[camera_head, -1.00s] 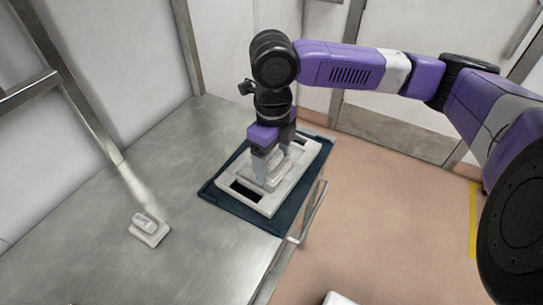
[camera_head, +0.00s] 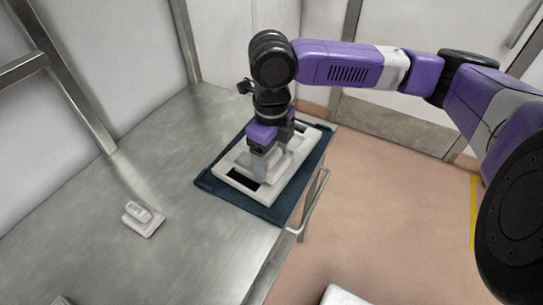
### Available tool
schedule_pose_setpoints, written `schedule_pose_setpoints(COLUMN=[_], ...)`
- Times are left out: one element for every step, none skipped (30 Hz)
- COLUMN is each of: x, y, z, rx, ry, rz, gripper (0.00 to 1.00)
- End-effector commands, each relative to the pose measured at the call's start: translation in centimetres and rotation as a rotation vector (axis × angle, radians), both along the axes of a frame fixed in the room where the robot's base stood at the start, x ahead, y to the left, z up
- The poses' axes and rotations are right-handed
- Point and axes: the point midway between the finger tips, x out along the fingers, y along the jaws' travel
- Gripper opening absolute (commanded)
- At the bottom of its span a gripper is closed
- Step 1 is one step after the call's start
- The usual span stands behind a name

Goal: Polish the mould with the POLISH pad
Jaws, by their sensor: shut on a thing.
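The mould (camera_head: 287,179) is a pale block with dark slots at its ends, lying on a dark blue mat (camera_head: 262,211) at the table's right edge. My gripper (camera_head: 268,163) points down over its middle, with its fingers shut on a pale pad (camera_head: 283,165). The pad appears to rest on the mould's top face; exact contact is hard to see. The fingers hide part of the pad, and no label is readable on it. A second pale pad with a raised grip (camera_head: 143,220) lies apart on the bare table to the left.
The steel table (camera_head: 170,160) is mostly clear between the second pad and the mat. A rail (camera_head: 314,203) runs along its right edge. Walls stand close behind and to the left. A white thing (camera_head: 343,296) shows at the bottom edge, cut off.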

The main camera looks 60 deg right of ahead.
Motion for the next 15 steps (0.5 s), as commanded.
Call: schedule_pose_setpoints(x=[0.01,0.01,0.01,0.0,0.0,0.0,0.01,0.0,0.0,0.0,0.0,0.0,0.0,0.0,0.0], y=[0.0,0.0,0.0,0.0,0.0,0.0,0.0,0.0,0.01,0.01,0.01,0.01,0.01,0.0,0.0], z=[0.0,0.0,-0.02,-0.05,-0.07,-0.12,-0.16,-0.2,-0.27,-0.31,-0.35,-0.41,-0.45,-0.49,-0.55], rx=[0.0,0.0,0.0,0.0,0.0,0.0,0.0,0.0,0.0,0.0,0.0,0.0,0.0,0.0,0.0], ry=[0.0,0.0,0.0,0.0,0.0,0.0,0.0,0.0,0.0,0.0,0.0,0.0,0.0,0.0,0.0], rz=[0.0,0.0,0.0,0.0,0.0,0.0,0.0,0.0,0.0,0.0,0.0,0.0,0.0,0.0,0.0], gripper=[0.44,0.44,0.44,0.44,0.44,0.44,0.44,0.44,0.44,0.44,0.44,0.44,0.44,0.44,0.44])
